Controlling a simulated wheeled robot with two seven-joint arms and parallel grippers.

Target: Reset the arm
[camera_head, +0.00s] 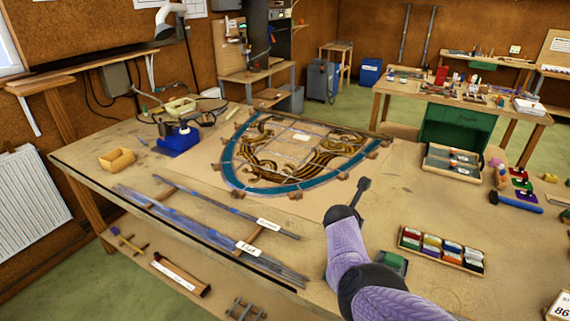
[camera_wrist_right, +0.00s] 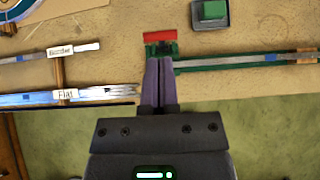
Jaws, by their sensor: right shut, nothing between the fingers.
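My right arm comes in from the bottom of the head view, with its purple links over the table's front part. My right gripper (camera_wrist_right: 158,64) shows in the wrist view with its two fingers together and nothing between them. Its tips overlap a small green and red fixture (camera_wrist_right: 160,42) near the table edge; I cannot tell whether they touch. The gripper itself is not clear in the head view. The leaded panel (camera_head: 238,179), with a blue border and amber scrollwork, lies on the table beyond the arm. My left gripper is not in view.
Lead strips labelled Border (camera_head: 235,213) and Flat (camera_head: 215,240) lie left of the arm. A green block in a dark tray (camera_wrist_right: 222,20) and a box of coloured pieces (camera_head: 405,244) lie right. A dark slender object (camera_head: 362,187) shows beyond the arm. A green bar (camera_wrist_right: 240,62) extends right from the fixture.

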